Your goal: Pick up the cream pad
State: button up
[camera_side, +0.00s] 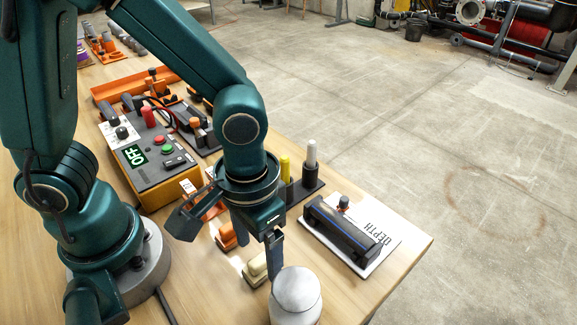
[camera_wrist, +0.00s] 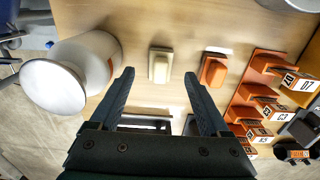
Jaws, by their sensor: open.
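The cream pad (camera_wrist: 160,66) is a small cream block on a darker base, lying on the wooden table. In the wrist view it is just beyond my fingertips, roughly centred between them. My gripper (camera_wrist: 158,78) is open and empty. In the side view the cream pad (camera_side: 256,268) sits just left of my gripper's visible finger (camera_side: 274,258), which covers its right part. I cannot tell the exact height of the fingertips above the table.
A white rounded container (camera_side: 296,297) stands close to the gripper; it is at left in the wrist view (camera_wrist: 88,68). An orange pad (camera_wrist: 213,70) lies right of the cream pad, then an orange rack (camera_wrist: 256,92) with labelled slots. A DEPTH board (camera_side: 352,232) lies near the table edge.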

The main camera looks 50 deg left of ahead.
aim_at(259, 259)
jog(key=shift+f, duration=1.7)
grip_shut()
jog(key=shift+r, duration=0.1)
jog(key=shift+r, duration=0.8)
notch_tip(259, 259, up, 2)
jog(key=shift+r, duration=0.25)
jog(key=w+a+r, duration=0.2)
jog(key=a+r, duration=0.4)
jog(key=a, duration=0.5)
jog(key=shift+a+r, duration=0.3)
jog(key=shift+r, duration=0.1)
